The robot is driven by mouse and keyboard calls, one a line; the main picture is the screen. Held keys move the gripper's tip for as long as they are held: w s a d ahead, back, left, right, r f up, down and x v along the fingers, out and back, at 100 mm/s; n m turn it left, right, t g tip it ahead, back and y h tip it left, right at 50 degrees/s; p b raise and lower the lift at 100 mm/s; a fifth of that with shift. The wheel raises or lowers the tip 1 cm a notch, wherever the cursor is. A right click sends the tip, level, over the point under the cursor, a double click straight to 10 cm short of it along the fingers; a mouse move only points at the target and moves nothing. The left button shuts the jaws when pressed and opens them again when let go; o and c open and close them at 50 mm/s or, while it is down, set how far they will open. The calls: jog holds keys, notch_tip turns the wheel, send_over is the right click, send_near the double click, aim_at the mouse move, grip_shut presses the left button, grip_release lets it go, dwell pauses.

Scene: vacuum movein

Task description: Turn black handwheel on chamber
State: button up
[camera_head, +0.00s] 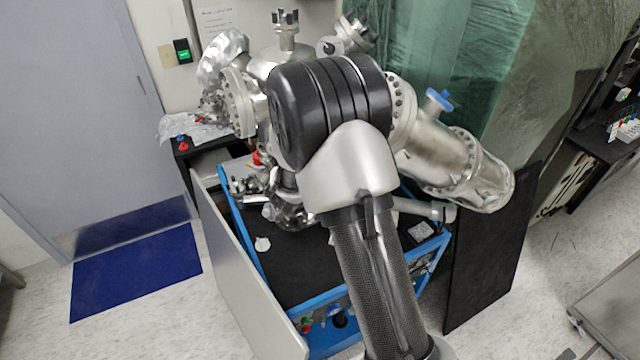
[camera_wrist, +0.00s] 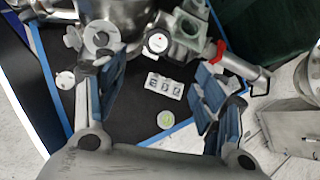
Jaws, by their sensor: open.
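The steel vacuum chamber (camera_head: 437,150) stands on a blue-framed cart, its middle hidden behind my arm in the head view. Part of its shiny body (camera_wrist: 115,14) shows at the top of the wrist view. I cannot make out a black handwheel for sure in either view. My gripper (camera_wrist: 160,66) is open and empty in the wrist view, its two blue-padded fingers wide apart. My gripper is hidden in the head view.
The cart's blue frame (camera_head: 322,341) surrounds a black deck (camera_head: 300,270). A pale panel (camera_head: 245,268) stands along its left side and a black panel (camera_head: 492,250) on the right. A red-collared metal cylinder (camera_wrist: 240,64) lies near the right finger. A blue mat (camera_head: 137,270) lies on open floor.

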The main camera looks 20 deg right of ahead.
jog(key=x, duration=1.6)
jog(key=shift+w+d+f, duration=0.1)
jog(key=shift+w+f, duration=0.05)
jog(key=shift+f, duration=0.15)
jog(key=c, duration=1.1)
